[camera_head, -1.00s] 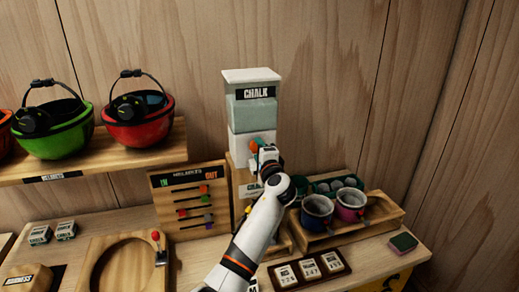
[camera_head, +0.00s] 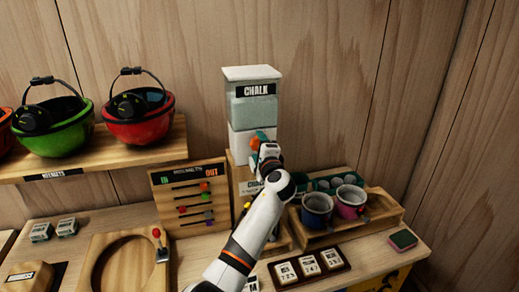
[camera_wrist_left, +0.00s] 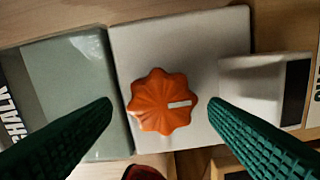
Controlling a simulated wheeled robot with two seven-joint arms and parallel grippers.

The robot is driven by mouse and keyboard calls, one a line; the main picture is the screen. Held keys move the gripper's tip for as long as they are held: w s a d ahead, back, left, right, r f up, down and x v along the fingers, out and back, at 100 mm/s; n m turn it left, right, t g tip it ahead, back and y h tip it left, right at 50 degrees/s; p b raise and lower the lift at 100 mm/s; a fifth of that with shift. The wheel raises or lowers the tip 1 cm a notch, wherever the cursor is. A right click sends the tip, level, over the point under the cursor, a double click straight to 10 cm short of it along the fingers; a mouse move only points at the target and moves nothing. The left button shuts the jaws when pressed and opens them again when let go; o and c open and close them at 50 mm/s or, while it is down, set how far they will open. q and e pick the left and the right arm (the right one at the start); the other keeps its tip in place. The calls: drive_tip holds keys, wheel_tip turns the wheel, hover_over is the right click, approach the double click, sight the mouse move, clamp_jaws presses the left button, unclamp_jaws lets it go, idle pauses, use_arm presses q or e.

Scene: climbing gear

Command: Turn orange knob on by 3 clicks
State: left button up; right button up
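The orange knob (camera_wrist_left: 163,101) is a scalloped dial with a white mark that points right in the left wrist view. It sits on the pale front of the chalk dispenser (camera_head: 253,107). In the head view the knob (camera_head: 255,142) is partly hidden by my left gripper (camera_head: 262,142). My left gripper is open, with its green ridged fingers (camera_wrist_left: 160,108) on either side of the knob. A gap shows between each fingertip and the knob in the wrist view. My right gripper is not in view.
A slider board (camera_head: 188,203) stands left of the dispenser. A wooden tray (camera_head: 377,208) with blue and pink cups is at the right. A helmet shelf (camera_head: 90,158) is on the left wall. A dark box of labelled blocks (camera_head: 310,267) is in front.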

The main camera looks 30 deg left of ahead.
use_arm(q)
drive_tip(key=b+v, duration=0.4)
drive_tip(key=v, duration=0.8)
idle(0.7)
